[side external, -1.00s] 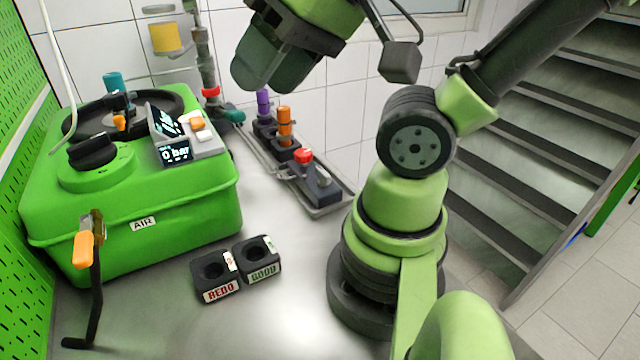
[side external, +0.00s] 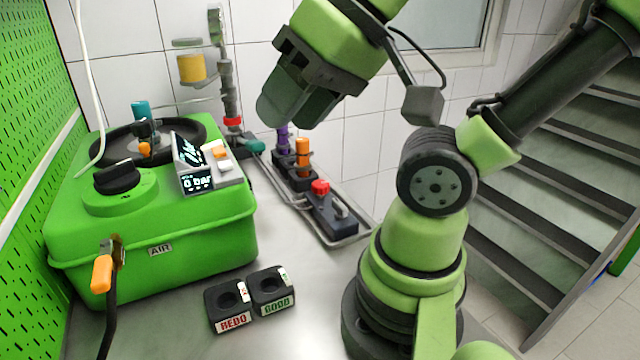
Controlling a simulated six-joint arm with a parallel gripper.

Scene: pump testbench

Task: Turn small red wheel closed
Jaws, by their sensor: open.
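Two small red parts show in the side external view, and I cannot tell for sure which is the small red wheel. One is a red knob (side external: 320,187) on top of a dark block on the rail at the back. The other is a red ring (side external: 232,121) low on the upright pipe, left of the rail. My gripper (side external: 284,108) is open with its dark fingers pointing down and to the left. It appears in the air above the rail, up and left of the red knob, and touches neither red part. Nothing shows between its fingers.
A purple part (side external: 283,137) and an orange part (side external: 303,152) stand on the rail near the red knob. A green pump box (side external: 150,245) with a display fills the left. Two dark holders, REDO (side external: 228,305) and GOOD (side external: 271,292), stand in front. The metal table between is clear.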

